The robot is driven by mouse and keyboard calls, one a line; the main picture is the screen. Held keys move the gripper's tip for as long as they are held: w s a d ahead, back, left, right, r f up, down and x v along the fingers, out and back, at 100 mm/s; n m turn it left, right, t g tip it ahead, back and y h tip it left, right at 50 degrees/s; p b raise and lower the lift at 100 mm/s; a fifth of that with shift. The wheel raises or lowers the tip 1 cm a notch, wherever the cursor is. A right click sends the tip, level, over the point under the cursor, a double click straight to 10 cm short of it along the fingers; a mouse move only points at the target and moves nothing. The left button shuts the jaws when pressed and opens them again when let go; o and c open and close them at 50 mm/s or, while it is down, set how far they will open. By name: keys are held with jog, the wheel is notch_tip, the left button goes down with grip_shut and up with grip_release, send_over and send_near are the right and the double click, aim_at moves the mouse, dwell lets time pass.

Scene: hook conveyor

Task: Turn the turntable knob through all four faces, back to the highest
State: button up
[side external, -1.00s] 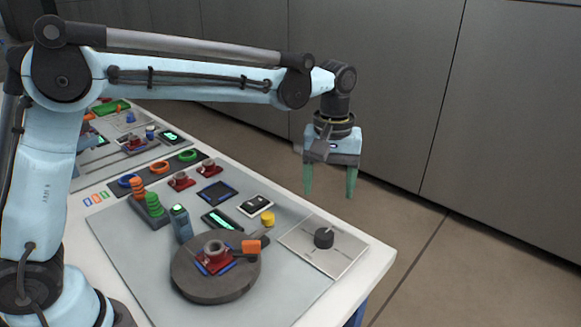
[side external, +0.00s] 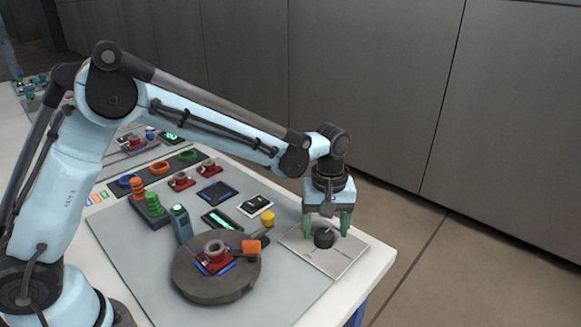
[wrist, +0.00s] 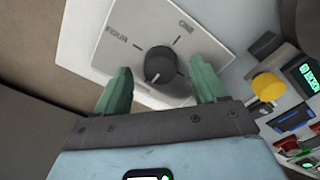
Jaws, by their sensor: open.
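The dark round knob (side external: 323,238) stands on a pale square plate (side external: 345,258) near the table's right corner. The round dark turntable (side external: 190,285) carries a red part with a grey ring (side external: 214,250).
Floor lies beyond the table's right edge.

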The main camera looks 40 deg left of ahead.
jog(key=shift+f, duration=0.7)
jog(key=c, duration=1.1)
jog(key=shift+o, duration=0.2)
jog(key=shift+m, duration=0.3)
